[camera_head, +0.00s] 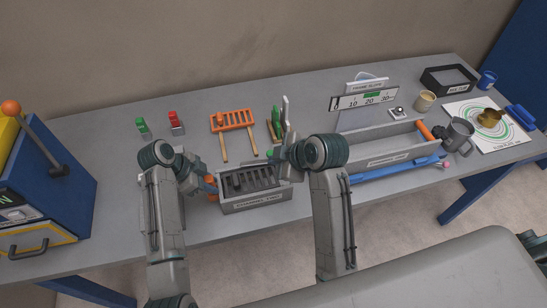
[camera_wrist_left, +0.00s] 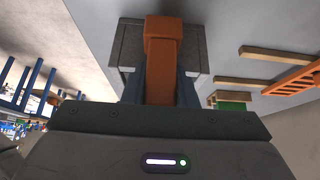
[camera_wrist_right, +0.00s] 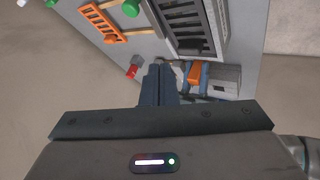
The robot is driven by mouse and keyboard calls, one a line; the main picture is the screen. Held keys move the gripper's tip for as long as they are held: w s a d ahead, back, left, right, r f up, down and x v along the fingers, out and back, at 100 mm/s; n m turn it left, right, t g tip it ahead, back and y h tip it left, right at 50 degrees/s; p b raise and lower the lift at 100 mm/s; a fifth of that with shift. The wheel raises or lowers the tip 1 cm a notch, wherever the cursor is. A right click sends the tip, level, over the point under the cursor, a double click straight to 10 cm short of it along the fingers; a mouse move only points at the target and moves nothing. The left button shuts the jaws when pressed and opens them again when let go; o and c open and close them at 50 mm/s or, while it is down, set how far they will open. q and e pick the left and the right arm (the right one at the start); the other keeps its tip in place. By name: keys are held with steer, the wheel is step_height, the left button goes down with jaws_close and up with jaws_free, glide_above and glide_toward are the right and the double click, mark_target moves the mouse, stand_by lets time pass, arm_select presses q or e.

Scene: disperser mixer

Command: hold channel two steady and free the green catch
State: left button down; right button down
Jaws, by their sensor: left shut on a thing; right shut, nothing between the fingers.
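A grey slotted tray (camera_head: 255,203) with a small-print front label stands at the table's front edge; it also shows in the right wrist view (camera_wrist_right: 216,22). My left gripper (camera_head: 210,184) is shut on an orange handle (camera_wrist_left: 162,55) at the tray's left end. My right gripper (camera_head: 281,156) is shut and empty, near the tray's back right; its fingers (camera_wrist_right: 160,84) are close together. A green upright piece (camera_head: 276,115) stands behind the tray, and a green round knob (camera_wrist_right: 131,8) shows in the right wrist view. I cannot tell which green part is the catch.
An orange rack with wooden legs (camera_head: 232,121), a green block (camera_head: 143,125) and a red block (camera_head: 175,119) lie behind. A blue lever machine (camera_head: 62,200) stands left.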

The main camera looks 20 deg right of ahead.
mark_target(271, 154)
steer(key=shift+m+g+h, duration=0.3)
steer(key=shift+g+h, duration=0.1)
steer(key=shift+h, duration=0.5)
steer(key=w+f, duration=0.1)
steer(key=f, duration=0.4)
steer(key=w+f, duration=0.1)
steer(key=f, duration=0.1)
steer(key=shift+w+f, duration=0.3)
steer(key=shift+f, duration=0.05)
steer(key=w, duration=0.2)
steer(key=w+d, duration=0.1)
steer(key=shift+w+f, duration=0.15)
steer(key=shift+f, duration=0.2)
steer(key=shift+w, duration=0.35)
arm_select(q)
steer(key=shift+s, duration=0.1)
arm_select(e)
steer(key=shift+w+d+f+n+y, duration=0.1)
steer(key=shift+w+d+n+y, duration=0.1)
steer(key=shift+w+n, duration=0.25)
steer(key=shift+w+d+n+y, duration=0.2)
steer(key=shift+w+n, duration=0.15)
steer(key=shift+w, duration=0.2)
steer(key=shift+s, duration=0.1)
